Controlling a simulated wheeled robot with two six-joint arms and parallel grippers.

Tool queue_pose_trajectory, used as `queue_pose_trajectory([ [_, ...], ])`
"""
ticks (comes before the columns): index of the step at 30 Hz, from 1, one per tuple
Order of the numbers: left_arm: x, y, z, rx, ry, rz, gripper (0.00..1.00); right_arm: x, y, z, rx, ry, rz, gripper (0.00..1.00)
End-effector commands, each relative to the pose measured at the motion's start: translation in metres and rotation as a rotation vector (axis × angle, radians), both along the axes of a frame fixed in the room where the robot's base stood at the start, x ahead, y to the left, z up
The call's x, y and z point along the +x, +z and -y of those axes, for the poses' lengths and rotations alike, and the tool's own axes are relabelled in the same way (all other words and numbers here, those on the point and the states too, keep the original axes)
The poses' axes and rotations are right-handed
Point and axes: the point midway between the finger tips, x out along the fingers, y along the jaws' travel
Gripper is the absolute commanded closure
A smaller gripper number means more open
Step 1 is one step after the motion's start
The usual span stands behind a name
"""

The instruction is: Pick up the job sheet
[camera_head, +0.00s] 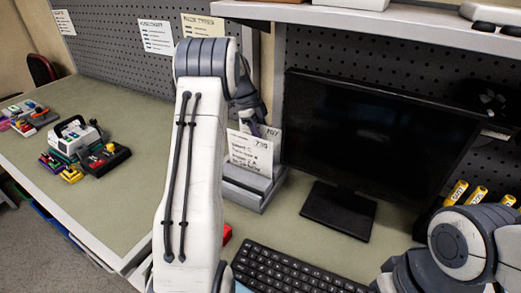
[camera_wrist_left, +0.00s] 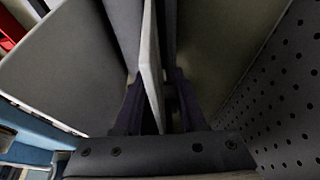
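The job sheets are white cards with printed text, standing upright in a grey holder (camera_head: 245,190) left of the monitor. The front job sheet (camera_head: 252,153) shows several lines of writing, and part of another card (camera_head: 272,134) shows behind it. My left gripper (camera_head: 252,112) is at the top of the holder, partly hidden by my own arm. In the left wrist view, a thin pale sheet edge (camera_wrist_left: 152,70) runs between the two dark fingers of my left gripper (camera_wrist_left: 155,105). The fingers look apart, with a gap beside the sheet. My right gripper is out of view.
A black monitor (camera_head: 370,145) stands right of the holder, with a keyboard (camera_head: 290,270) in front. A white device (camera_head: 75,135) and coloured items stand on the left of the bench. A shelf (camera_head: 380,25) overhangs the monitor, and pegboard is behind.

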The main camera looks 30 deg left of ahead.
Motion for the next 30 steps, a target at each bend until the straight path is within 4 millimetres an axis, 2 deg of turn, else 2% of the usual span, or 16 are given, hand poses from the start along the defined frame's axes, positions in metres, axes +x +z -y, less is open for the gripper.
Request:
queue_pose_trajectory([
  [2,0.0,0.0,0.0,0.0,0.0,0.0,0.6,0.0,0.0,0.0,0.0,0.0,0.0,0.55],
  [3,0.0,0.0,0.0,0.0,0.0,0.0,0.64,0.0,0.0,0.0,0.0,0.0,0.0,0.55],
  [6,0.0,0.0,0.0,0.0,0.0,0.0,1.0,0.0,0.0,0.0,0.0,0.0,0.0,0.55],
  [17,0.0,0.001,0.0,0.0,0.0,0.0,1.0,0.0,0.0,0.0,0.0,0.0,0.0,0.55],
  [23,0.0,0.01,0.0,0.001,0.0,0.002,1.0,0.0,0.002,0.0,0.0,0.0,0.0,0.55],
  [30,0.001,0.045,-0.001,0.002,-0.001,0.005,1.0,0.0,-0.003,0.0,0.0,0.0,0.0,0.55],
])
